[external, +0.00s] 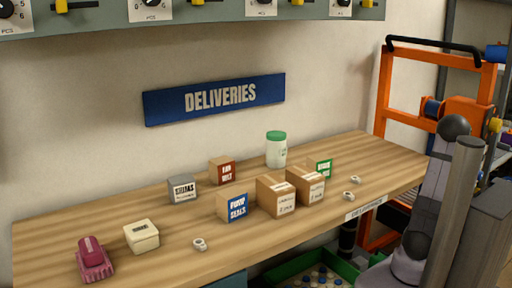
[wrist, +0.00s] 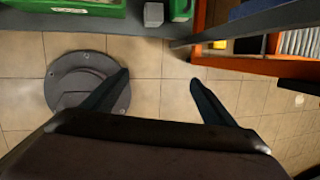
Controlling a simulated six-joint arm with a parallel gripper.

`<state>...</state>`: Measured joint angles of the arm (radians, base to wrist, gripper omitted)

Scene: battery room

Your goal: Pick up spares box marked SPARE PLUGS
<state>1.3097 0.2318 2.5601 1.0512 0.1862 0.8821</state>
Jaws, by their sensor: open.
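No label on the wooden counter clearly reads SPARE PLUGS. Several small boxes stand there in the external view: a grey box marked SHIMS (external: 183,188), a red-labelled box (external: 222,170), a blue-labelled box reading PUMP SEALS (external: 232,207), two brown cartons (external: 276,196) (external: 306,185) and a green-labelled box (external: 322,168). The small print on the cartons and on the green label is too small to read. My gripper (wrist: 160,77) is open and empty above the tiled floor in the wrist view, away from the boxes.
The counter (external: 130,271) also holds a cream box (external: 141,236), a magenta object (external: 93,260), a green-lidded jar (external: 276,150) and small white items (external: 199,244). An orange trolley frame (external: 384,90) stands at right. A green bin (external: 290,273) is below the counter.

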